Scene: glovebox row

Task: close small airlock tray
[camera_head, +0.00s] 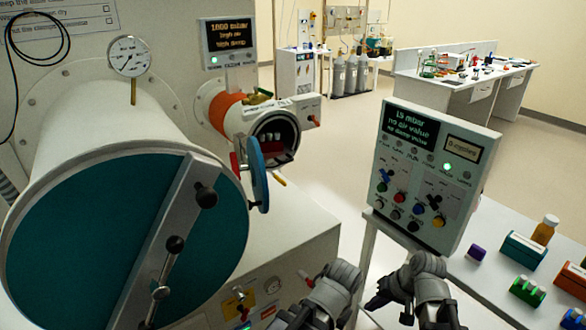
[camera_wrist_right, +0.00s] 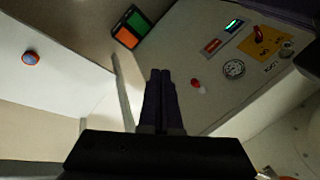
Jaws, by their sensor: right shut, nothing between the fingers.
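The small airlock (camera_head: 232,112) is a short white tube with an orange band on the glovebox wall. Its round blue door (camera_head: 258,175) is swung open, seen nearly edge-on in front of the tube. Inside the dark mouth is a tray (camera_head: 278,152), showing reddish with small pale items on it. How far it extends is hard to tell. My right gripper (camera_head: 378,300) is low in the head view, below and right of the airlock and well apart from it. In the right wrist view its dark fingers (camera_wrist_right: 165,100) are together and empty. My left gripper is not seen.
The large airlock (camera_head: 125,240) with its teal door and bar fills the left. A control panel (camera_head: 432,175) stands right of the small airlock, on a white table (camera_head: 490,285) with boxes and bottles. The right wrist view shows a glovebox front panel (camera_wrist_right: 215,85). Open floor lies behind.

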